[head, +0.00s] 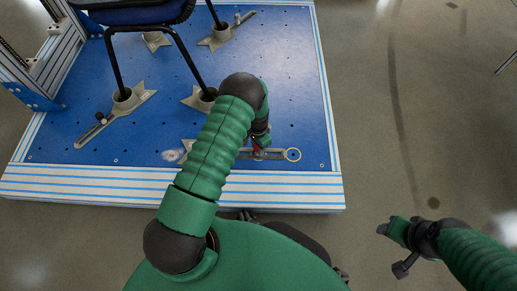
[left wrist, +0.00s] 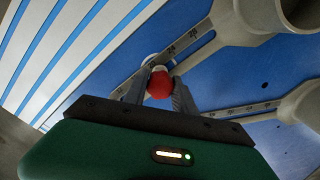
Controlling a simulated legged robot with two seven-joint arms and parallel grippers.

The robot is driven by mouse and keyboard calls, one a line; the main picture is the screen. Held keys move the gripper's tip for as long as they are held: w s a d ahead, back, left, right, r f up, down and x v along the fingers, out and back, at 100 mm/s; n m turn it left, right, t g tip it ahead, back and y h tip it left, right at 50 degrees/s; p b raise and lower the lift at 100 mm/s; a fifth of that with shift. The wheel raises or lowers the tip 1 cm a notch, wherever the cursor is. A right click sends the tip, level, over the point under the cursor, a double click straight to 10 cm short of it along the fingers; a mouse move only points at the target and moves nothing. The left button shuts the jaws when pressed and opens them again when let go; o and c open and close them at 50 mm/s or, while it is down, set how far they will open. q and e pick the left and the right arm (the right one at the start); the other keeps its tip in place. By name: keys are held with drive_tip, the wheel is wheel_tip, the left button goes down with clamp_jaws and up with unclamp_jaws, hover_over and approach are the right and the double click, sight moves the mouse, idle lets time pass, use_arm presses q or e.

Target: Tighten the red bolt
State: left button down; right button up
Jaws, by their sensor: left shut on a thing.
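The red bolt (left wrist: 160,85) has a round red head and sits at a grey slotted bracket arm in the left wrist view. My left gripper (left wrist: 158,92) is shut on it, with one finger on each side of the red head. In the head view, the left gripper (head: 262,147) is over the slotted bracket (head: 275,155) near the platform's front edge. A little red shows under it, and my arm hides most of the bolt. My right gripper (head: 391,248) is off to the right above the floor, away from the platform; its jaws are too unclear to read.
A blue platform (head: 300,80) with a striped front edge (head: 80,183) carries several grey clamps, such as one at the left (head: 115,112). A chair (head: 130,14) stands with its legs in the clamps. A metal frame (head: 45,60) stands at the left. The floor at right is clear.

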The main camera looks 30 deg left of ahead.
use_arm(q)
drive_tip(key=m, duration=0.2)
drive_tip(key=shift+r+m+p, duration=0.15)
drive_tip(key=shift+m+p, duration=0.25)
drive_tip(key=shift+m, duration=0.6)
drive_tip(key=shift+m+p, duration=0.3)
drive_tip(key=shift+m, duration=1.7)
